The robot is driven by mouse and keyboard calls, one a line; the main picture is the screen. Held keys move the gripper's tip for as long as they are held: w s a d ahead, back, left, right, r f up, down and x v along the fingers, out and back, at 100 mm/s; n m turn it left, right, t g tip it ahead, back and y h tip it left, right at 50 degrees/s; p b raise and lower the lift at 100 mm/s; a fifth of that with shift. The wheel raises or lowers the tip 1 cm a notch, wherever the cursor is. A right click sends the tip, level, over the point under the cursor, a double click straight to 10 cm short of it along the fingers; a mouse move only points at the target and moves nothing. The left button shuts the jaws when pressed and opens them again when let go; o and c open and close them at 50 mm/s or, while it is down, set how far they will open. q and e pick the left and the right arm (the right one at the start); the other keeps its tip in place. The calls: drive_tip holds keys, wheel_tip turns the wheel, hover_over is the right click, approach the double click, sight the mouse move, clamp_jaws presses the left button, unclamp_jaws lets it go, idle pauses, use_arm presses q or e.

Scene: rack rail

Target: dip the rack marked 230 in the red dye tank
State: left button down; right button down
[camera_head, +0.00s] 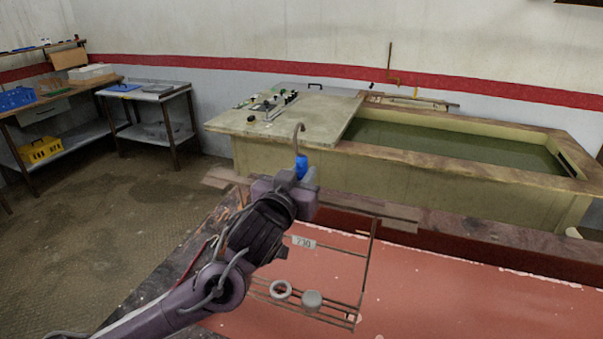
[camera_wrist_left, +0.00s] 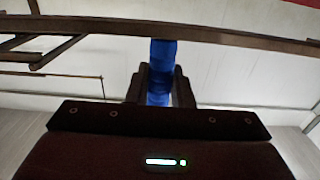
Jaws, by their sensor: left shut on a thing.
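My left gripper (camera_head: 303,178) is shut on the blue grip (camera_head: 302,166) of a rack, below its curved metal hook (camera_head: 297,137). In the left wrist view the blue grip (camera_wrist_left: 162,60) sits between the fingers. The thin metal rack (camera_head: 367,262) hangs below, with a white tag (camera_head: 303,242) marked 230 and two grey round parts (camera_head: 312,299) near its bottom. It is in front of the red dye (camera_head: 470,300), with its lower bars visible. My arm hides its left part. I cannot tell whether its bottom touches the dye. My right gripper is not in view.
Behind the red tank's far rim (camera_head: 480,226) stands a tank of dark green liquid (camera_head: 455,145) with a flat cover (camera_head: 290,118) at its left. A side table (camera_head: 150,93) and a bench with blue (camera_head: 15,98) and yellow (camera_head: 40,150) crates are at the far left.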

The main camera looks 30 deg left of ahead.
use_arm(q)
wheel_tip(320, 180, down, 19)
drive_tip(key=b, duration=1.3)
idle(2.6)
